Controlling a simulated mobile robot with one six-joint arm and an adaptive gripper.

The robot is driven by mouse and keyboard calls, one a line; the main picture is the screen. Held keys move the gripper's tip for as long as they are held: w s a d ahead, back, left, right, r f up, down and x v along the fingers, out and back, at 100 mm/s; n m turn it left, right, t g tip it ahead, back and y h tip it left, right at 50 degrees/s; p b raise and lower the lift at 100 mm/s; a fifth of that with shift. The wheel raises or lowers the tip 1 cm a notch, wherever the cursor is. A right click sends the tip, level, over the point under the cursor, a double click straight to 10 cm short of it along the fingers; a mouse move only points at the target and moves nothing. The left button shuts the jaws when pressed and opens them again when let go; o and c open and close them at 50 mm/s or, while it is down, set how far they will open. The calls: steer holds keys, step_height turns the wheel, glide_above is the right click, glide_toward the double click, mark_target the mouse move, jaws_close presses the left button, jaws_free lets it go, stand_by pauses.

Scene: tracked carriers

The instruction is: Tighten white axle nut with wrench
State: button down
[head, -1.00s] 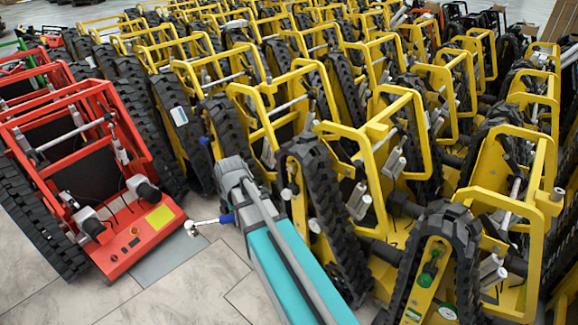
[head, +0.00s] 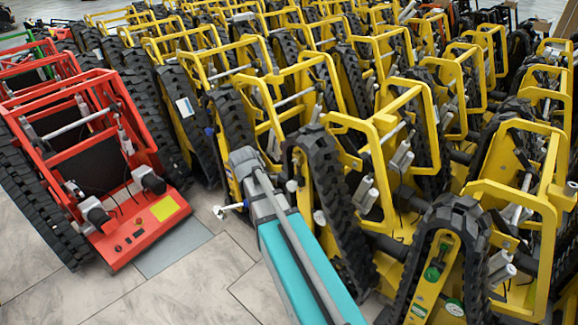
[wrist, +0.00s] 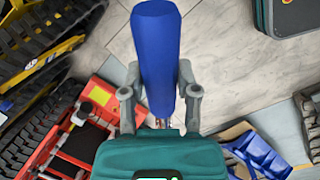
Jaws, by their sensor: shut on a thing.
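My gripper (wrist: 158,82) is shut on the wrench, with its two grey fingers on either side of the thick blue handle (wrist: 157,45) in the wrist view. In the head view the wrench's metal head (head: 219,211) sticks out to the left from behind my arm, above the tiled floor and apart from any carrier. The fingers are hidden by my arm there. Small white round pieces show on the nearest yellow carriers, one beside a track (head: 291,186) and one lower (head: 319,217). I cannot tell which is the axle nut.
A red tracked carrier (head: 128,252) stands close on the left. Rows of yellow carriers (head: 440,290) crowd the right and back. Free floor (head: 185,285) lies at the front left. The wrist view shows a blue bin (wrist: 258,152) and a dark case (wrist: 292,15).

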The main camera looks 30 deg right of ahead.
steer(key=w+d+r+t+h+b, duration=0.2)
steer(key=w+d+t+h+b, duration=0.1)
steer(key=d+h+b, duration=0.2)
steer(key=w+d+r+n+t+h+b, duration=0.1)
steer(key=w+d+r+t+h+b, duration=0.1)
steer(key=d+h+b, duration=0.4)
steer(key=shift+w+d+r+t+h, duration=0.4)
steer(key=shift+w+d+r+h, duration=0.45)
steer(key=shift+w+d+h, duration=0.9)
steer(key=shift+s+d+y, duration=0.25)
steer(key=shift+s+d, duration=0.05)
steer(key=shift+s, duration=0.2)
